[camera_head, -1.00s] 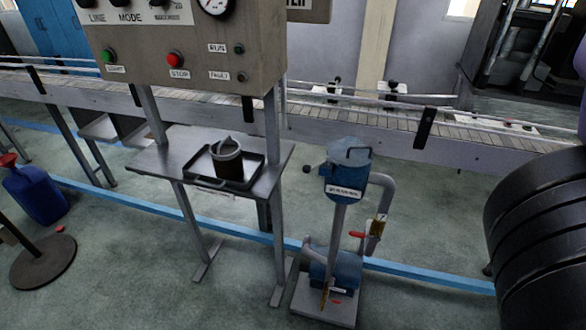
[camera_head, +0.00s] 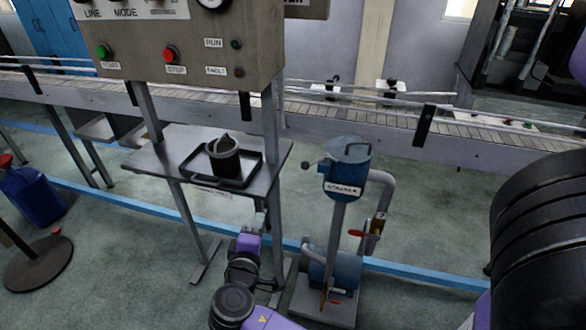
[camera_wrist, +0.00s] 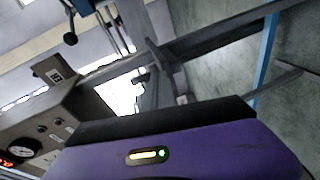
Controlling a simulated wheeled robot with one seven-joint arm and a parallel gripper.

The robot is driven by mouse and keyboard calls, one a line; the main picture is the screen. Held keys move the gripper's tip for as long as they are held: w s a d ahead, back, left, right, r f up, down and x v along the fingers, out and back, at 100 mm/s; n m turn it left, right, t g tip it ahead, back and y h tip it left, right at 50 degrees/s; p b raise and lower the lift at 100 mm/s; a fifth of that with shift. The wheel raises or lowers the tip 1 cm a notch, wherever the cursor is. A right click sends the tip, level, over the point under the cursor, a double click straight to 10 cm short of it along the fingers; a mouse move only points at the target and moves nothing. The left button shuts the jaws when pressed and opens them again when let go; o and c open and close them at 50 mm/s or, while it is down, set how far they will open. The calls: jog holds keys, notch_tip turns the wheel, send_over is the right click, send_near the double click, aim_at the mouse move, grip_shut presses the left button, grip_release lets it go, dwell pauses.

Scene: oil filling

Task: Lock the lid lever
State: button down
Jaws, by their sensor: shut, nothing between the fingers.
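The blue strainer (camera_head: 345,178) stands on a grey pipe right of the small table in the head view. Its round lid (camera_head: 345,150), with a dark handle on top, appears to lie flat on it. The lid lever (camera_head: 307,168) ends in a dark ball and sticks out to the left of the strainer. Whether it is latched cannot be told. My gripper (camera_head: 262,212) is partly hidden by the table's right leg. It is left of and below the lever, apart from it, shut and empty.
A tray (camera_head: 195,170) holding a dark pot (camera_head: 224,157) sits on the metal table (camera_head: 150,150). A control box (camera_head: 190,45) hangs above it. A conveyor (camera_head: 390,135) runs behind. A pump (camera_head: 330,268) stands below the strainer.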

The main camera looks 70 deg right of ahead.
jog(key=d+r+m+g+h, duration=0.3)
jog(key=r+m+g, duration=0.2)
jog(key=r, duration=0.6)
jog(key=shift+d+r+m+g, duration=0.15)
jog(key=shift+r+m+g, duration=0.2)
jog(key=shift+g, duration=0.75)
jog(key=shift+d, duration=0.1)
jog(key=s+d+p, duration=0.3)
jog(key=s+d, duration=0.2)
jog(key=d, duration=0.2)
jog(key=shift+d, duration=0.35)
jog(key=shift+s+f, duration=0.1)
jog(key=shift+s, duration=0.15)
